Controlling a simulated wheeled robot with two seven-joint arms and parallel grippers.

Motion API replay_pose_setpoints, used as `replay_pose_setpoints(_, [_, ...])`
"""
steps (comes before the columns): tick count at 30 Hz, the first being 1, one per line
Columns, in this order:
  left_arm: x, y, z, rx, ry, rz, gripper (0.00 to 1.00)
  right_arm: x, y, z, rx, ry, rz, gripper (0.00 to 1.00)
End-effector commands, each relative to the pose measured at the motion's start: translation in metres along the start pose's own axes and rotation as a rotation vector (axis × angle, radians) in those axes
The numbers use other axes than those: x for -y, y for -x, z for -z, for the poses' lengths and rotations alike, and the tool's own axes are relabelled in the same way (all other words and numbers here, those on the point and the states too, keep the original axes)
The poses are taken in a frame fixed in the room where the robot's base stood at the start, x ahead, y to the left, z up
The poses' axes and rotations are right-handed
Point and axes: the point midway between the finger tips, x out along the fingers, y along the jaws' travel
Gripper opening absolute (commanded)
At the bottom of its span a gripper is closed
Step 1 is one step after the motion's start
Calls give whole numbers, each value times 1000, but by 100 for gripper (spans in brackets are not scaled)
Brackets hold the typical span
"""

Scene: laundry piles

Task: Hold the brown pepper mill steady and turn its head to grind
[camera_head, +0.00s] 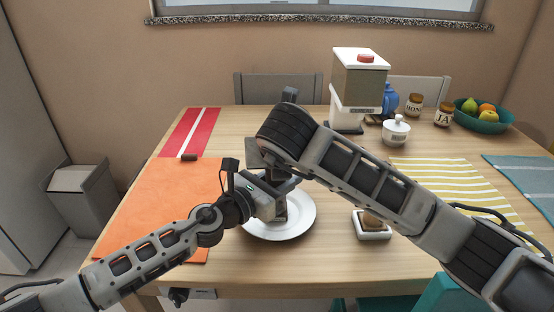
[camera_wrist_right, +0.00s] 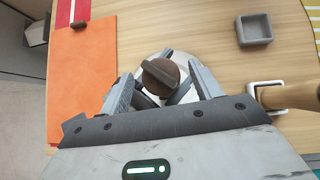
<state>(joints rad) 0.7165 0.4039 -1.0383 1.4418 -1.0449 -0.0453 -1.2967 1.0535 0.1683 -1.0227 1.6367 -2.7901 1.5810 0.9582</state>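The brown pepper mill shows from above in the right wrist view, its round brown head (camera_wrist_right: 157,73) with a dark bar across the top. It is over the white plate (camera_head: 303,222); its body is mostly hidden in the head view. My left gripper (camera_head: 281,201) is at the mill's body, low over the plate; whether its fingers are closed on it is hidden. My right gripper (camera_wrist_right: 164,88) points down from above, its fingers spread on either side of the mill head with gaps visible. In the head view the right arm covers most of that gripper.
An orange mat (camera_head: 160,195) is at the left. A dispenser (camera_head: 358,85), sugar bowl (camera_head: 396,131), jars and a fruit bowl (camera_head: 482,124) stand farther back.

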Motion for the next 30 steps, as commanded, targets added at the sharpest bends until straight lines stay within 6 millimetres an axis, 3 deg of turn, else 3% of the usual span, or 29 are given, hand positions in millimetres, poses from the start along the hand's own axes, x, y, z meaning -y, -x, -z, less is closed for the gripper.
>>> replay_pose_setpoints(8, [-1, 0, 1, -2, -1, -1, 9, 0, 13, -1, 3, 0, -2, 64])
replay_pose_setpoints(21, [0, 0, 1, -1, -1, -1, 9, 0, 100, -1, 4, 2, -2, 64])
replay_pose_setpoints(30, [0, 0, 1, -1, -1, 0, 9, 0, 121, 0, 1, 0, 0, 64])
